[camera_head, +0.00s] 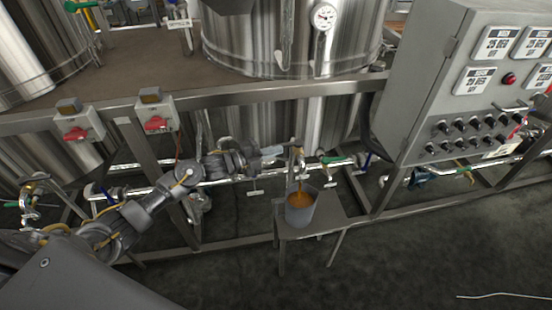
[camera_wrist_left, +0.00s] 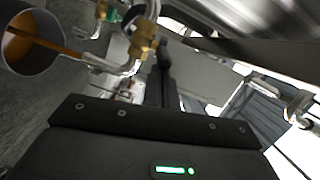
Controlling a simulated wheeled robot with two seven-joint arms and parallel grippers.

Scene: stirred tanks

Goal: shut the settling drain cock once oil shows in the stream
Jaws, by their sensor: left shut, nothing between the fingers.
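The drain cock (camera_head: 298,155) sits on the pipe run below the middle tank; its brass body (camera_wrist_left: 143,46) also shows in the wrist view. An amber-brown stream (camera_head: 299,186) falls from it into a grey bucket (camera_head: 299,214). The stream (camera_wrist_left: 50,44) and the bucket's rim (camera_wrist_left: 62,50) also show at the wrist view's upper left. My left gripper (camera_head: 276,152) is shut and empty, its fingertips close to the left of the cock. In the wrist view its dark fingers (camera_wrist_left: 166,75) are together beside the brass body; I cannot tell whether they touch it. My right gripper is out of view.
The bucket stands on a small metal table (camera_head: 325,218). A green-handled valve (camera_head: 335,159) is just right of the cock. A grey control cabinet (camera_head: 415,100) stands at right, and a steel frame rail (camera_head: 250,93) runs above my left arm. Floor in front is clear.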

